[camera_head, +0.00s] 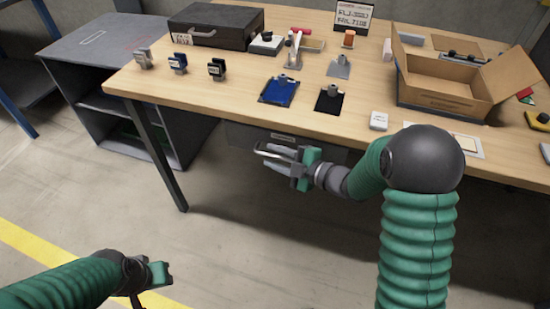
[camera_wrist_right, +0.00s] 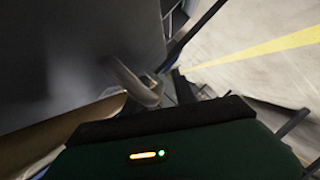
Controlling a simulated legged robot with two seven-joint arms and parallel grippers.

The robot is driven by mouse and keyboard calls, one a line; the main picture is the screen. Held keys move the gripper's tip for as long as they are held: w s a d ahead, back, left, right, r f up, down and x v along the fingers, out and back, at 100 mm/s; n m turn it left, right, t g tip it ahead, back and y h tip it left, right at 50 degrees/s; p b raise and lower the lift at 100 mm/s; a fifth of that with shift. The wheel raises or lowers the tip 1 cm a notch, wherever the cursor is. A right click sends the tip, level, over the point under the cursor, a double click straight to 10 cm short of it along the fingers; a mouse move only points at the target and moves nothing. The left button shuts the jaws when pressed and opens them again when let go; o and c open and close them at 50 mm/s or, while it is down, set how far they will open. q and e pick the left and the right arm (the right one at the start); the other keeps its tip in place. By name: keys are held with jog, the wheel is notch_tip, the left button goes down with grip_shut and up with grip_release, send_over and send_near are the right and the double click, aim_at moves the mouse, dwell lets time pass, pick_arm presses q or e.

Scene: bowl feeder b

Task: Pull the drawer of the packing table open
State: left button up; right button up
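The packing table (camera_head: 215,96) has a light wooden top. Its dark grey drawer (camera_head: 242,136) hangs under the front edge and looks shut, with a small label on its front. A pale bar handle (camera_head: 272,152) shows in front of it, and a blurred curved handle (camera_wrist_right: 137,86) shows in the right wrist view. My right gripper (camera_head: 276,162) is at the handle, its fingers apart; contact with the bar cannot be told. My arm hides the drawer's right end. My left gripper (camera_head: 157,274) is low at the left, far from the drawer, its fingers unclear.
On the tabletop are a dark case (camera_head: 215,25), an open cardboard box (camera_head: 440,85), a blue pad (camera_head: 280,90) and several small parts. A grey shelf unit (camera_head: 105,45) stands at the left. The floor before the table is clear.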

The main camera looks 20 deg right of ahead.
grip_shut()
jog(key=shift+s+f, duration=0.1)
dwell(1.3)
